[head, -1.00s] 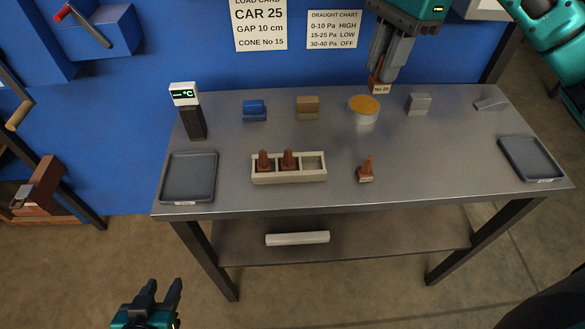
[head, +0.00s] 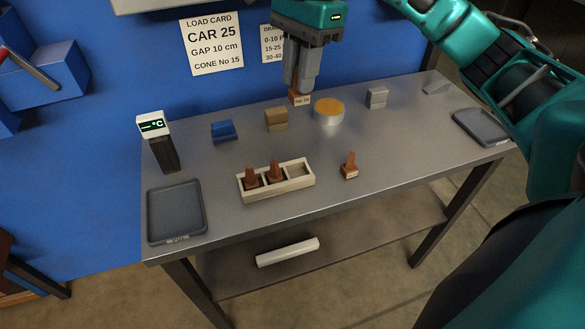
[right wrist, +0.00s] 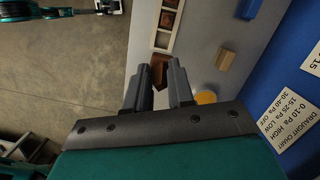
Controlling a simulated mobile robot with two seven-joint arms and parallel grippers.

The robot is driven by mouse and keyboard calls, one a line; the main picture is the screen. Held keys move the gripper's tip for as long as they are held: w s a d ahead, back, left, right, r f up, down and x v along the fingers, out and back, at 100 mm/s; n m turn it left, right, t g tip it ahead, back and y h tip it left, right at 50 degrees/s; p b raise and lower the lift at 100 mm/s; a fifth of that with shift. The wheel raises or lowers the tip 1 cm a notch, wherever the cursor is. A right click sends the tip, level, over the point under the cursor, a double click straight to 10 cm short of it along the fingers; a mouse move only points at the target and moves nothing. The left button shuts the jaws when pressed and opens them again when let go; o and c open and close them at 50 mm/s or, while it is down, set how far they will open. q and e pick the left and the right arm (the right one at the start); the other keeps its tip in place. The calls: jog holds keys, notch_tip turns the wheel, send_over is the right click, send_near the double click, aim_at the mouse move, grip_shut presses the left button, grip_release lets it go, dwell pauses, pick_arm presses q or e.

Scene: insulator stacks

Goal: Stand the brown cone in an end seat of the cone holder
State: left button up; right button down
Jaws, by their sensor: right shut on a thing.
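My right gripper (head: 300,86) is shut on a brown cone (head: 301,100) with a "No 20" label on its base. It holds the cone upright above the back of the table. The held cone (right wrist: 160,70) also shows between the fingers in the right wrist view; the fingers hide its upper part in the head view. The pale cone holder (head: 283,193) stands on the table nearer the front. Brown cones fill its left seat (head: 251,177) and middle seat (head: 275,171); its right end seat (head: 299,170) is empty. My left gripper is out of view.
Another brown cone (head: 349,164) stands right of the holder. A blue block (head: 224,131), tan block (head: 276,119), orange-topped tin (head: 329,112) and grey block (head: 377,97) line the back. Trays lie at left (head: 176,212) and right (head: 481,126). A display post (head: 161,145) stands back left.

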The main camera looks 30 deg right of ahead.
notch_tip(320, 180, down, 18)
jog(key=shift+f+b, duration=0.15)
jog(key=shift+b, duration=1)
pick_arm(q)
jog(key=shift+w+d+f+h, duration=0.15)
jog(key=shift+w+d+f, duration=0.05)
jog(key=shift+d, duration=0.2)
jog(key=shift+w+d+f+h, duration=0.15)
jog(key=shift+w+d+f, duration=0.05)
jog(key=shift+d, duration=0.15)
pick_arm(e)
jog(key=shift+f, duration=0.1)
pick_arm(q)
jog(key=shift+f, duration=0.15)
pick_arm(e)
jog(key=shift+f, duration=0.1)
jog(key=c, duration=1.4)
grip_release()
jog(key=shift+f, duration=0.1)
jog(key=o, duration=0.4)
